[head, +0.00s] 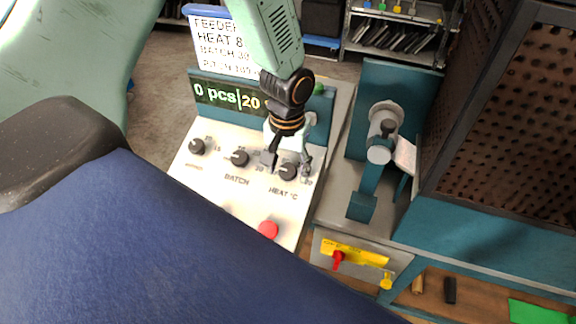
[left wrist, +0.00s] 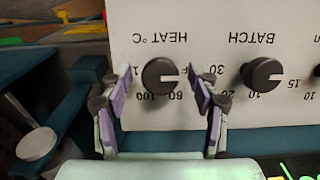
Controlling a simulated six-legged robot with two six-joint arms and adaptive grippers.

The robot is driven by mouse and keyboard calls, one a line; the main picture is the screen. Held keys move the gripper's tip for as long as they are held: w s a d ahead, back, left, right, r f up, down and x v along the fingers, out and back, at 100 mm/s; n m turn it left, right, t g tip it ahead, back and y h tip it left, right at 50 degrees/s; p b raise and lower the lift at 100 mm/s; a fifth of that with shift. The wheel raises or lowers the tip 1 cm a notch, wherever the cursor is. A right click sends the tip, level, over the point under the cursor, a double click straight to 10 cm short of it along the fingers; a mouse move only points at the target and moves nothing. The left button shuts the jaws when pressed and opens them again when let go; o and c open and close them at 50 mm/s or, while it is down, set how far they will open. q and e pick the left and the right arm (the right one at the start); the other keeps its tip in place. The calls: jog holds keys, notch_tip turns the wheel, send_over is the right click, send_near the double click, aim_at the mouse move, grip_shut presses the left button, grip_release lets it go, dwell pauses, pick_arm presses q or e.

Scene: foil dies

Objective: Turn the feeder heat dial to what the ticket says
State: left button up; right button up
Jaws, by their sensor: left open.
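The heat dial (head: 288,171) is a black knob labelled HEAT °C at the right end of the white control panel (head: 222,187). In the left wrist view the dial (left wrist: 160,77) appears upside down, its pale pointer mark facing picture right. My left gripper (head: 288,160) is open over the dial. Its fingertips stand on either side of the knob, seemingly with gaps. The ticket (head: 215,45) behind the panel reads FEEDER, HEAT 8 and BATCH 30; the end of the heat line is hidden by my arm. My right gripper is not in view.
The batch dial (head: 240,158) and another dial (head: 197,147) sit left of it. A red button (head: 268,230) is near the panel's front. A display (head: 228,97) shows "0 pcs|20". A teal machine with a perforated guard (head: 510,130) stands at the right.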

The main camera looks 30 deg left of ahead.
pick_arm(q)
jog(key=shift+a, duration=0.15)
jog(key=shift+w+d+f, duration=0.1)
jog(key=shift+w+d, duration=0.1)
jog(key=shift+w, duration=0.05)
jog(key=c, duration=0.4)
jog(key=shift+s+a, duration=0.15)
jog(key=c, duration=0.5)
jog(key=shift+c, duration=1.3)
